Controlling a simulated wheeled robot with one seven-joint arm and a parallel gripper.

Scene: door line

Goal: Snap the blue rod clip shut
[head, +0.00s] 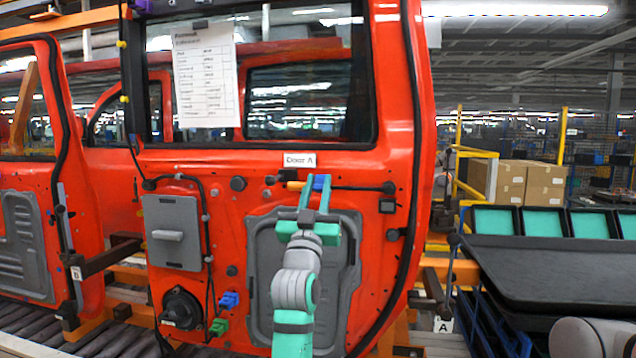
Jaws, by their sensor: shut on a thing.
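The blue rod clip (319,181) is on the red door labelled "Door A", near the right end of the row of parts below the window. A dark rod runs from it to the right, to a dark latch part at the door's edge. My teal gripper (315,190) reaches up from below, with its fingertips at the clip and shut on it. The fingers partly hide the clip, and I cannot tell whether its cap is open or closed. An orange piece (295,185) sits just left of the fingertips.
A blue connector (229,299) and a green connector (218,327) are lower on the door. A grey panel with a handle (170,234) and a black speaker-like part (182,308) are at left. A black table (550,270) with teal-lined bins (542,222) stands at right.

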